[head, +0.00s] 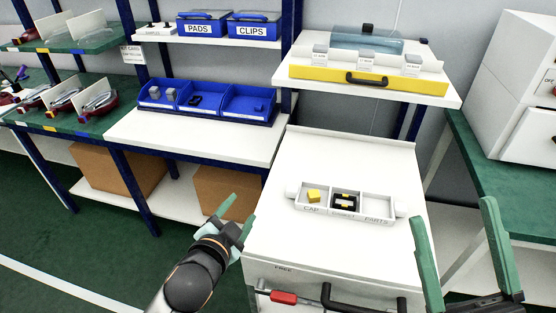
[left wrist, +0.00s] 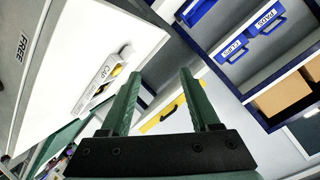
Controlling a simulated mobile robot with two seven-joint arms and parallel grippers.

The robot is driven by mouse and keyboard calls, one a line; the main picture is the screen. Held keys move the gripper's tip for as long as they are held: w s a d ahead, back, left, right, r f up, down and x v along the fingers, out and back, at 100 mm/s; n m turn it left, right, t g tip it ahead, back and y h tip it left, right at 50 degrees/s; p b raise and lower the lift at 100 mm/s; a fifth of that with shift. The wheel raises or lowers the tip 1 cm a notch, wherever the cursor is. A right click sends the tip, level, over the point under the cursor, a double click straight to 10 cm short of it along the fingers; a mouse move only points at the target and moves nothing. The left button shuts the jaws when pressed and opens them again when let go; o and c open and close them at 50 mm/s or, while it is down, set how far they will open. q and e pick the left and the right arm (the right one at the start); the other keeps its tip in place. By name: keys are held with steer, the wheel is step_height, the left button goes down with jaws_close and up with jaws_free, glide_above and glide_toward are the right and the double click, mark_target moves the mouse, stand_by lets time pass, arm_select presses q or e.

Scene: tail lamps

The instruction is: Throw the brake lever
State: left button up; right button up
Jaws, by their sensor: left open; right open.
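The brake lever (head: 284,297) has a red grip and sits on the front of the white cart (head: 270,215), just below the label FREE (head: 284,269). A dark push handle (head: 350,302) is to its right. My left gripper (head: 237,218) is open and empty beside the cart's left edge, above and left of the lever. In the left wrist view its open jaws (left wrist: 160,78) have nothing between them. The cart top and the FREE label also show there, but I cannot make out the lever. My right gripper (head: 452,210) is open and empty right of the cart.
On the cart top is a sectioned tray (head: 376,208) with a yellow block (head: 313,196) and a dark part (head: 345,203). Shelves with blue bins (head: 205,101) stand behind left. A green-topped bench (head: 510,190) is at right. Green floor is clear at left.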

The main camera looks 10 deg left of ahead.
arm_select(q)
steer(key=w+d+r+m+t+h, duration=0.2)
steer(key=d+r+m, duration=0.1)
steer(key=r+m, duration=0.1)
steer(key=w+d+r+m+t+h, duration=0.3)
steer(key=d+r+m, duration=0.1)
steer(key=r, duration=0.3)
steer(key=shift+d+r+m+h, duration=0.15)
steer(key=shift+r+m+h, duration=0.15)
steer(key=shift+m, duration=0.1)
